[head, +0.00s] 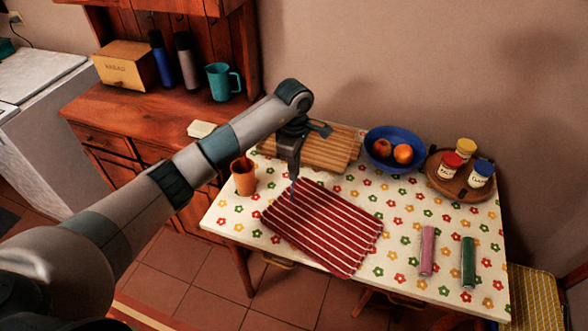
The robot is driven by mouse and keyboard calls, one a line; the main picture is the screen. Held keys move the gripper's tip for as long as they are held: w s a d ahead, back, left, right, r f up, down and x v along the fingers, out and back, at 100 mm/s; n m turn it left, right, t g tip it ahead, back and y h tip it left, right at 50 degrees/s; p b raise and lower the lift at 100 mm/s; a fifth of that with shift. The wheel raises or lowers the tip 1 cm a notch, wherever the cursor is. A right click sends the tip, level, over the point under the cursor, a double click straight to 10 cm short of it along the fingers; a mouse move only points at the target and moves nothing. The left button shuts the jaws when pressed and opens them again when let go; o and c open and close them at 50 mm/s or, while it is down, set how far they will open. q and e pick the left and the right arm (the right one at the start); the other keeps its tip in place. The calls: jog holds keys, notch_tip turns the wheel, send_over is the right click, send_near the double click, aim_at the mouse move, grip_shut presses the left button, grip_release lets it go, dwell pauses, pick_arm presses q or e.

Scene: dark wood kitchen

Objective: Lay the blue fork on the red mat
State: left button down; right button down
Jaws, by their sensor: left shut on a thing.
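The red mat (325,231) with white stripes lies on the flowered table. My left gripper (292,178) points down above the mat's upper left part, near its edge. It is shut on the blue fork (293,190), of which only a thin bluish piece shows below the fingers. I cannot tell whether the fork touches the mat. My right gripper is not in view.
An orange cup (243,177) stands left of the mat. A wooden board (325,152) lies behind it. A blue bowl (394,151) with fruit and a round tray (466,187) with jars stand at the back right. A pink roll (427,251) and a green roll (468,263) lie right.

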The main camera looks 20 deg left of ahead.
pick_arm(q)
jog(key=shift+f, duration=0.6)
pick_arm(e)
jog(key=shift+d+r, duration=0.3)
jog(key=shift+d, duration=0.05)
pick_arm(q)
jog(key=shift+f, duration=0.15)
jog(key=c, duration=1.9)
grip_release()
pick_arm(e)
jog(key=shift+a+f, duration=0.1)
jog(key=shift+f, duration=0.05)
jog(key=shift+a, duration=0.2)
